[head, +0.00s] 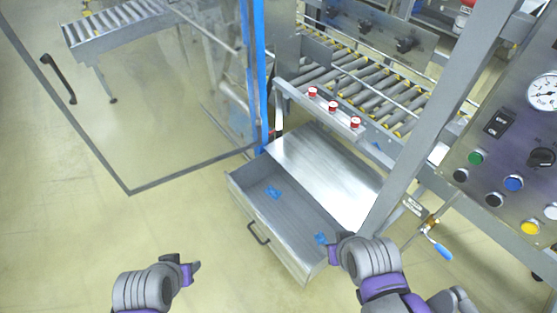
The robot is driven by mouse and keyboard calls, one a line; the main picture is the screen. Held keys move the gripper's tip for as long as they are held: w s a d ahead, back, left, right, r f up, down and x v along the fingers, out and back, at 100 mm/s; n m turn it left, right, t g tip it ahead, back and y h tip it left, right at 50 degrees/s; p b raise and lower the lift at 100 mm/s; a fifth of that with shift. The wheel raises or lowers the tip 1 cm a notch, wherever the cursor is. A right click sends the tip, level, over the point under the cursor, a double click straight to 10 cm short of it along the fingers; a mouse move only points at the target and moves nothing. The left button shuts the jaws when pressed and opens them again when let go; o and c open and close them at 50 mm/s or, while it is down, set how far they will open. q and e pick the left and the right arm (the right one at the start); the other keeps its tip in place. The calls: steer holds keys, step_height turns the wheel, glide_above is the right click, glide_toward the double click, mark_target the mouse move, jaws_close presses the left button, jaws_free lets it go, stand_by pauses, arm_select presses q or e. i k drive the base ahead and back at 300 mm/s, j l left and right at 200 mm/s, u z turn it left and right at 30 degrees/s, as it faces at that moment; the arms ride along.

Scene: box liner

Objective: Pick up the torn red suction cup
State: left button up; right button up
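Three small red and white suction cups stand in a row on a metal bar at the front of the roller conveyor: a left one (312,91), a middle one (333,106) and a right one (355,122). They are too small to tell which is torn. My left gripper (193,271) is low in the picture, over the floor, well away from the cups. My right gripper (335,253) is at the drawer's near right corner, below and apart from the cups. I cannot tell whether either gripper is open or shut.
An open metal drawer (258,222) below the cups holds blue pieces, one toward the left (273,193) and one toward the right (321,239). A clear door (150,110) stands open at left. A frame post (432,115) and control panel (510,150) stand at right.

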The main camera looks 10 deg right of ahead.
mark_target(312, 91)
steer(key=i+j, duration=0.4)
steer(key=i+j+z, duration=0.25)
steer(key=i+j, duration=0.15)
steer(key=i+j+z, duration=0.2)
steer(key=j, duration=0.25)
steer(key=i+z, duration=0.15)
steer(key=z, duration=1.85)
